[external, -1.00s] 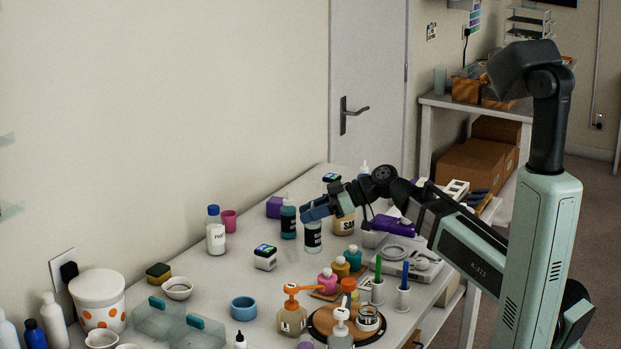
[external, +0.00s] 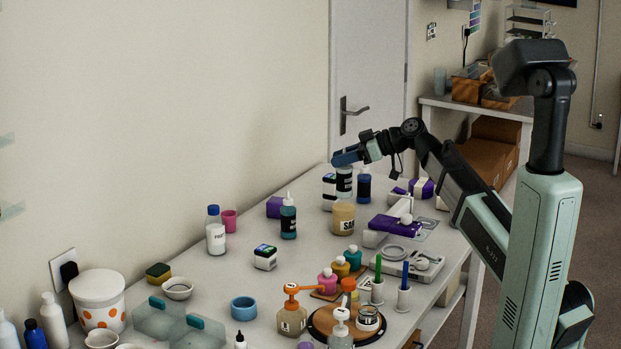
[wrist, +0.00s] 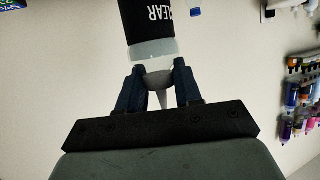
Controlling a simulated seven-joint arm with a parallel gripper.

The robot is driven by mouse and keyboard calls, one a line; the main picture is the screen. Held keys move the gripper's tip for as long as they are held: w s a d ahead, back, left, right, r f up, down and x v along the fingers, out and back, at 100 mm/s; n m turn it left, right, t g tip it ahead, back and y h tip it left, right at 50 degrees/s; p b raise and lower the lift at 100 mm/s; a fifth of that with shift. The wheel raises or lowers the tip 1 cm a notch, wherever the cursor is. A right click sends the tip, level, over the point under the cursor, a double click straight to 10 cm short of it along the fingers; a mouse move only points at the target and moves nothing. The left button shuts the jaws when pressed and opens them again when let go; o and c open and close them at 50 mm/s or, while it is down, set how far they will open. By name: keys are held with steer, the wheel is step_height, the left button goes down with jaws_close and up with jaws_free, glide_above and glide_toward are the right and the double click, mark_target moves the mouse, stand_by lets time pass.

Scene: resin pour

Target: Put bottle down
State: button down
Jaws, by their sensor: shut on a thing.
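My gripper (external: 347,157) is at the far end of the table in the external view. Its blue fingers are shut on the white nozzle end of a bottle with a black label (external: 344,182). In the wrist view the bottle (wrist: 150,22) shows its label, reading "CLEAR", and its pale shoulder, with the nozzle between my fingers (wrist: 160,85). The bottle hangs roughly upright below the fingers. I cannot tell whether its base touches the table (external: 210,275).
A dark blue bottle (external: 364,185) stands just right of the held bottle, and a black-and-white container (external: 328,192) just left. The tan "SAN" jar (external: 343,218) and a teal bottle (external: 288,220) stand nearer. A purple object (external: 397,225) lies to the right.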

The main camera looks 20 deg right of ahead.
steer(key=w+d+r, duration=0.3)
steer(key=w+r, duration=0.1)
steer(key=w, duration=0.3)
step_height(320, 180, down, 10)
steer(key=shift+s+a+g, duration=0.3)
steer(key=shift+a, duration=0.1)
steer(key=c, duration=0.8)
jaws_free()
steer(key=shift+o, duration=0.2)
steer(key=v, duration=1.2)
